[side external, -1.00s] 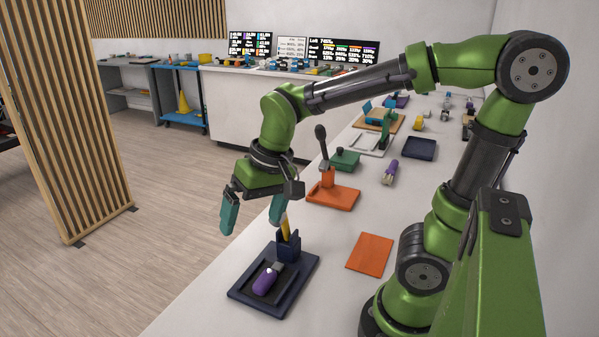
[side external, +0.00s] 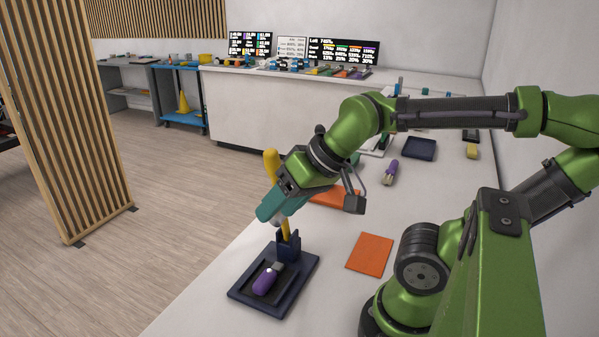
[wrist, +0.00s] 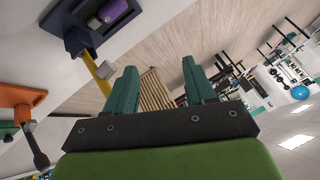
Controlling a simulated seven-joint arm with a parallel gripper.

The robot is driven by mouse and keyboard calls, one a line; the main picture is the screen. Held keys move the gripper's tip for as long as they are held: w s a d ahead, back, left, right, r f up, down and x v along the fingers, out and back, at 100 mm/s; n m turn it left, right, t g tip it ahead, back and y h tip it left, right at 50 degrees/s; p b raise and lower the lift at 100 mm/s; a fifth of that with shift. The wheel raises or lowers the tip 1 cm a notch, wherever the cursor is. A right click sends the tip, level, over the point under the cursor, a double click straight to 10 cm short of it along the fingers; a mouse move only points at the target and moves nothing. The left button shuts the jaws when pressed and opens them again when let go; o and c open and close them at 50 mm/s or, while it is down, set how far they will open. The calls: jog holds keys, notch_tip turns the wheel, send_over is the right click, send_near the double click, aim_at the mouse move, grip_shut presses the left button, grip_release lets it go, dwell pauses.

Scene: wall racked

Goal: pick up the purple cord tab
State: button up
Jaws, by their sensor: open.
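A purple piece with a grey end (side external: 265,281) lies in a dark navy tray (side external: 246,293) at the front of the bench; it looks like the purple cord tab. The purple piece (wrist: 112,10) also shows at the top of the wrist view, in the tray. A second purple piece with a grey end (side external: 390,172) lies farther back on the bench. My gripper (side external: 267,212) is open, tilted, above and behind the tray, with its teal fingers pointing down to the left. In the wrist view my gripper (wrist: 160,66) has nothing between its fingers.
A yellow lever (side external: 271,165) rises from a navy block (side external: 288,246) at the tray's back, close beside my gripper, which hides part of it. A flat orange plate (side external: 370,254) lies right of the tray. An orange base (side external: 332,198) is partly hidden behind my gripper.

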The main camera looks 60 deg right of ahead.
jog(key=a+f+n+g, duration=0.3)
jog(key=a+f+g, duration=0.1)
jog(key=a+f, duration=0.2)
jog(key=m+h, duration=1.5)
send_near(268, 273)
jog(key=d, duration=0.2)
jog(key=w+d+f, duration=0.1)
jog(key=shift+w+d+g, duration=0.1)
jog(key=shift+d+g, duration=0.15)
jog(key=shift+g, duration=0.05)
jog(key=shift+f+x, duration=0.25)
jog(key=shift+x, duration=2.5)
jog(key=shift+a, duration=0.1)
